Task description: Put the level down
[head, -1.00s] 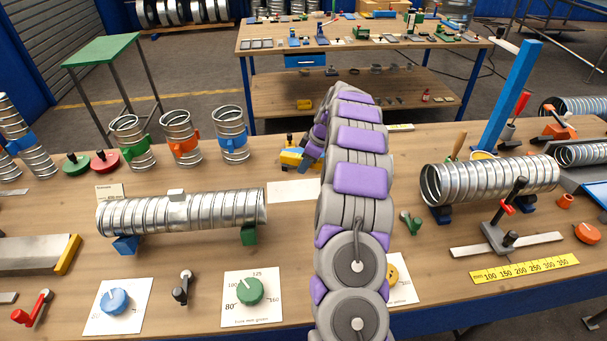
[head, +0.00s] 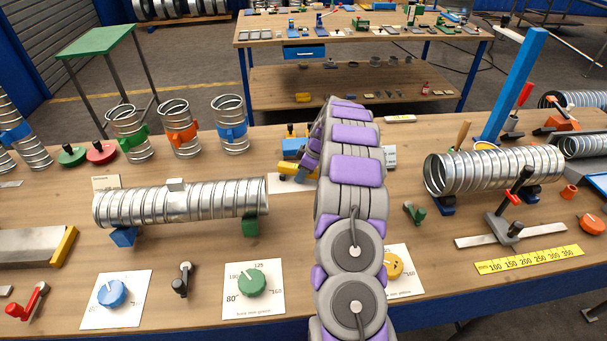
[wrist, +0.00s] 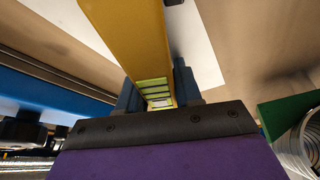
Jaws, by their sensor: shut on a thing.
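The level (wrist: 128,35) is a yellow bar with pale green windows in the wrist view. My gripper (wrist: 157,92) is shut on it, with one blue finger on each side. In the head view a yellow part of the level (head: 293,166) shows left of my arm, close above a white card (head: 280,184) on the bench. My arm hides the rest of the level and much of the gripper. I cannot tell whether the level touches the card. The white card also shows behind the level in the wrist view (wrist: 203,50).
A spiral duct (head: 180,204) on blue and green supports lies left of my arm. Another duct (head: 495,170) lies right. Three short duct pieces stand behind, including a blue-banded one (head: 230,125). A blue post (head: 512,90) rises at the right. Dial cards (head: 253,287) lie in front.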

